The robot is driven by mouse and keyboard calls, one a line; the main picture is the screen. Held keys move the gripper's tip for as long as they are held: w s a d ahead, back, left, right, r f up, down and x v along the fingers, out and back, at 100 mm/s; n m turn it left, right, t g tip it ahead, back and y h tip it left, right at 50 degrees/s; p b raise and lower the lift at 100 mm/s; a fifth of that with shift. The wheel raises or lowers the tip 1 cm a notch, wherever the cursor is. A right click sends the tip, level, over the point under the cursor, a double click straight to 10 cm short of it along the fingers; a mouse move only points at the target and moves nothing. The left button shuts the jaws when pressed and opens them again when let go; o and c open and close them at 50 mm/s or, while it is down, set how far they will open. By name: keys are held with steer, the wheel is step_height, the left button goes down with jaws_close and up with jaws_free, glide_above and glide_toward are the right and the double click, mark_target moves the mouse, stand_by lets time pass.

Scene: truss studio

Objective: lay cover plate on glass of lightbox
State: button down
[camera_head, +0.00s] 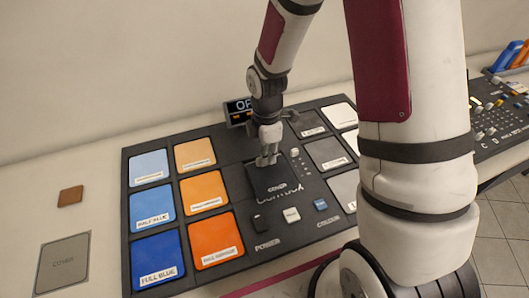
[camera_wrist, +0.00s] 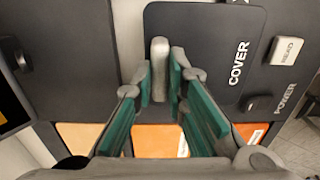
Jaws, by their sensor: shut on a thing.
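The cover plate (camera_head: 262,184) is a dark square marked COVER, over the middle of the black lightbox panel (camera_head: 244,267). In the wrist view the plate (camera_wrist: 212,40) has rounded corners and a pale upright knob (camera_wrist: 159,52). My gripper (camera_head: 268,160) is above the plate's far part. In the wrist view its green-padded fingers (camera_wrist: 160,78) stand on both sides of the knob, shut on it. The plate partly hides lettering at its near edge. The glass is not visible beneath it. I cannot tell whether the plate touches the panel or hangs just above.
Blue and orange swatches (camera_head: 152,205) lie left of the plate, grey ones (camera_head: 326,153) to its right. Small buttons (camera_head: 291,215) sit in front and a lit display (camera_head: 239,110) behind.

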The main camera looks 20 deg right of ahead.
steer(key=w, duration=0.3)
steer(key=shift+w+d+f, duration=0.2)
steer(key=shift+w+d, duration=0.1)
steer(key=shift+d, duration=0.1)
steer(key=shift+f+p, duration=0.35)
steer(key=shift+f, duration=1.4)
steer(key=shift+f, duration=0.1)
steer(key=c, duration=1.6)
jaws_free()
steer(key=shift+f, duration=0.1)
